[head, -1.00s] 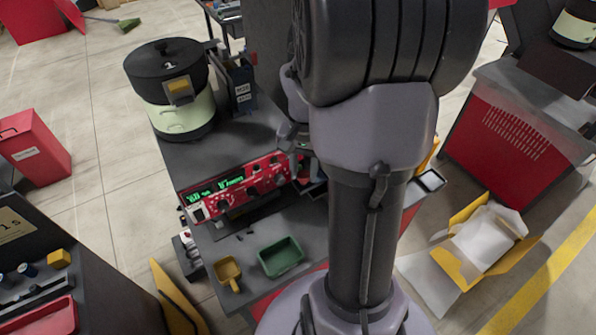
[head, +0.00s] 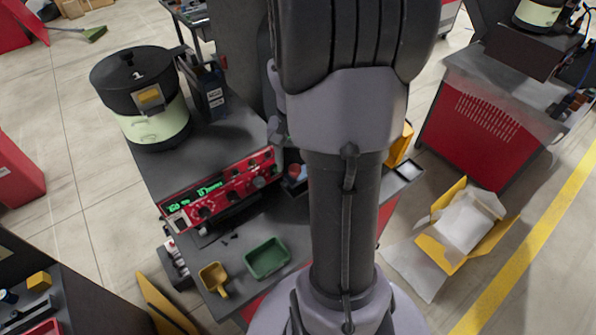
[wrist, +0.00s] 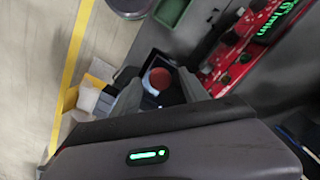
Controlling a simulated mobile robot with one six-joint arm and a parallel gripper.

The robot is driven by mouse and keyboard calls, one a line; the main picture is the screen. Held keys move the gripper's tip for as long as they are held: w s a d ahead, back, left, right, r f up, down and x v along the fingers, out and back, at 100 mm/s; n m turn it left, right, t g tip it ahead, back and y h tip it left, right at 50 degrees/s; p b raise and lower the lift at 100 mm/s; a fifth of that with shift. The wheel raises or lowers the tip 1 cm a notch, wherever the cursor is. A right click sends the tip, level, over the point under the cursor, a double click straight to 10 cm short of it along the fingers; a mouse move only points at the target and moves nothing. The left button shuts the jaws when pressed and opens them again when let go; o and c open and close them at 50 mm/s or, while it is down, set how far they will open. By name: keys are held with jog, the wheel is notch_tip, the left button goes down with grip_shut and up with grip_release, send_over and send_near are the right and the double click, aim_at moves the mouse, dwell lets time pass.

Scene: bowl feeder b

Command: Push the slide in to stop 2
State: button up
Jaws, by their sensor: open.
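My gripper (wrist: 160,86) is open in the wrist view, its two dark fingers spread. A round red part (wrist: 160,78) shows between and beyond the fingers, in a dark recessed housing; I cannot tell whether they touch. In the head view the red part (head: 294,171) sits right of the red control panel (head: 218,188), beside my arm. The gripper (head: 277,132) is partly hidden behind my arm there. I cannot make out the slide or its stop marks for certain in either view.
A bowl feeder (head: 160,125) marked 1 stands at the back left of the bench. A green tray (head: 267,258) and a yellow scoop (head: 214,279) lie at the front. An open yellow carton (head: 445,255) lies on the floor at right.

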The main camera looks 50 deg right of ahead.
notch_tip(320, 180, up, 4)
jog(key=shift+f+p, duration=0.15)
jog(key=shift+p, duration=0.35)
jog(key=s+a, duration=1)
jog(key=s, duration=0.2)
jog(key=shift+s+r, duration=0.25)
jog(key=shift+r, duration=0.2)
